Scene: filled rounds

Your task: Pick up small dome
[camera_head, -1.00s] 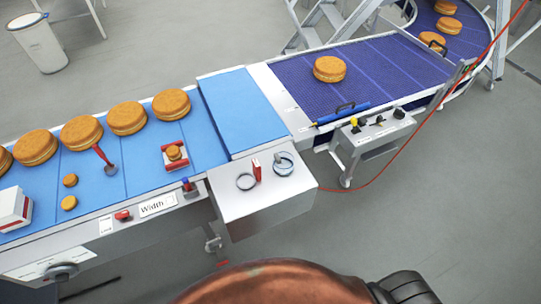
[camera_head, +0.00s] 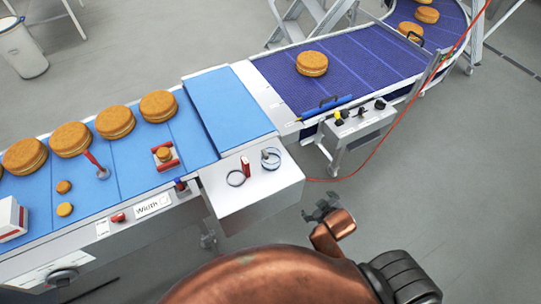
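Two small round orange-brown pieces lie on the light blue belt, an upper one (camera_head: 64,187) and a lower one (camera_head: 65,209). A third small round piece (camera_head: 164,154) sits on a red and white holder (camera_head: 165,164) farther right. I cannot tell from the picture which one is the small dome. My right gripper (camera_head: 321,206), dark and small in view, is over the floor right of the belt's end box, apart from all the pieces. Whether its fingers are open is unclear; nothing shows in it. My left gripper is not in view.
Several large filled rounds (camera_head: 158,106) line the belt's far side. A red-handled tool (camera_head: 95,165) stands near the small pieces. A white and red box (camera_head: 10,218) is at left. The end box (camera_head: 250,190) holds rings. A purple conveyor (camera_head: 365,60) continues right.

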